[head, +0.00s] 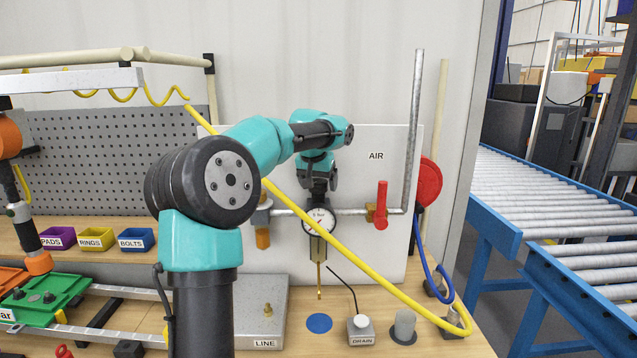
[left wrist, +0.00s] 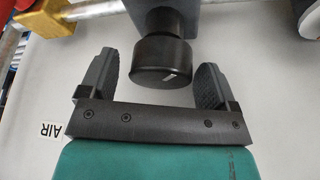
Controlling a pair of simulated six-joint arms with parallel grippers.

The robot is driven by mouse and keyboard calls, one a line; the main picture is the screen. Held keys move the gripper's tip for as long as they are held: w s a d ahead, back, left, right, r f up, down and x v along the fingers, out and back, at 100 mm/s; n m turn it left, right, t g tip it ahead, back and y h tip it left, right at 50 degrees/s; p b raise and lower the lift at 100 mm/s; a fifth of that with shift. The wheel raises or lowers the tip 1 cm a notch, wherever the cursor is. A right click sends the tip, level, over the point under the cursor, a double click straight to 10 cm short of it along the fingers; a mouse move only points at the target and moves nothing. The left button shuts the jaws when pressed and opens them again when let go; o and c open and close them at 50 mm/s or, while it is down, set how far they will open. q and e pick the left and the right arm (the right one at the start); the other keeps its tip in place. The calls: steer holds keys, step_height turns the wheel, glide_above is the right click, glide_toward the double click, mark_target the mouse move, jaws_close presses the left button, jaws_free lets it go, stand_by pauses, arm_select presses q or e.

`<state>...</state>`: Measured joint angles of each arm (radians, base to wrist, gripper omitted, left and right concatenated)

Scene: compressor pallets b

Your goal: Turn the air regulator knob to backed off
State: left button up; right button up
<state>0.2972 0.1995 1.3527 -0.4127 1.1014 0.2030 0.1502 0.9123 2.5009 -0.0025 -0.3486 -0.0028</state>
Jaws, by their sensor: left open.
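The regulator knob (left wrist: 163,62) is a black cylinder with a short white pointer mark near the edge of its face, in the left wrist view. My left gripper (left wrist: 155,66) is open, with one finger on each side of the knob and a visible gap at each side. In the head view my left gripper (head: 318,188) points down just above the pressure gauge (head: 318,220) on the air panel (head: 385,255). The knob is hidden or cannot be told from the gripper there. The regulator bowl (head: 318,248) hangs below the gauge. My right gripper is not in view.
A red valve lever (head: 382,205) stands right of the gauge. A yellow hose (head: 350,258) crosses in front of the panel. The DRAIN button box (head: 361,330), a blue disc (head: 319,323) and a grey peg (head: 404,326) are on the bench below.

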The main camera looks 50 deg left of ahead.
arm_select(q)
steer(key=shift+c, duration=0.3)
steer(key=c, duration=0.9)
steer(key=shift+o, duration=0.2)
steer(key=shift+n, duration=0.4)
steer(key=shift+n+g+y, duration=0.3)
steer(key=shift+n+y, duration=0.3)
steer(key=shift+n, duration=0.6)
steer(key=shift+n+g+y, duration=0.4)
steer(key=shift+n+g, duration=0.3)
steer(key=shift+n, duration=1.3)
